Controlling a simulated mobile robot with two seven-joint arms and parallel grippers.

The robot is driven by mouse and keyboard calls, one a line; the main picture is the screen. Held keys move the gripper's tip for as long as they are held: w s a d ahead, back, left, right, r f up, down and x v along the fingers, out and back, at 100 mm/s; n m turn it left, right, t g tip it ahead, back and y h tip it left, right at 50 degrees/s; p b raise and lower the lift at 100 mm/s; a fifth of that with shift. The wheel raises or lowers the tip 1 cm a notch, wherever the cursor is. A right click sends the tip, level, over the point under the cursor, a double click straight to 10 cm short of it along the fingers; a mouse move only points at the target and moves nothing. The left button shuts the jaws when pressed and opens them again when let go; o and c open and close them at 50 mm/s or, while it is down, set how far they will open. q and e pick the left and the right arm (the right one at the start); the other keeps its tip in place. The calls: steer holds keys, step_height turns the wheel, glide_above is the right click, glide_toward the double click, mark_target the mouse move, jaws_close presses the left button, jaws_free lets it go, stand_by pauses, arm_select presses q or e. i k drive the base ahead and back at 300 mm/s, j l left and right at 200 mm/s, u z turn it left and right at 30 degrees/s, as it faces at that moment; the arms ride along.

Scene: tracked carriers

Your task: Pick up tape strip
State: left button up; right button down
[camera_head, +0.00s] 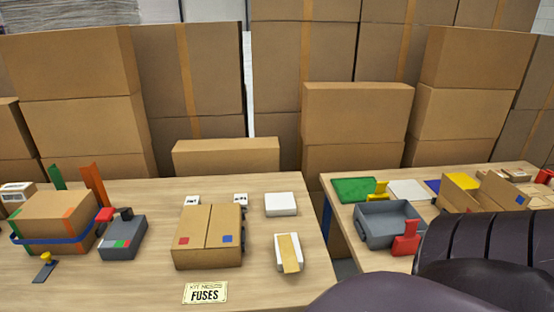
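A tan strip, which looks like the tape strip (289,252), lies lengthwise over a white block or dispenser (279,262) at the front right of the left table. Its near end reaches the block's front edge. Neither gripper can be made out in the head view. Large dark rounded parts fill the lower right, and no fingertips show on them.
A "FUSES" label (205,292) lies at the left table's (150,285) front. A strapped box (55,220) and grey device (122,238) stand left. On the right table are a grey bin (375,238), red piece (406,240) and open box (465,198). Stacked cartons stand behind.

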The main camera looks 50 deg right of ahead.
mark_target(289, 256)
steer(key=z, duration=1.8)
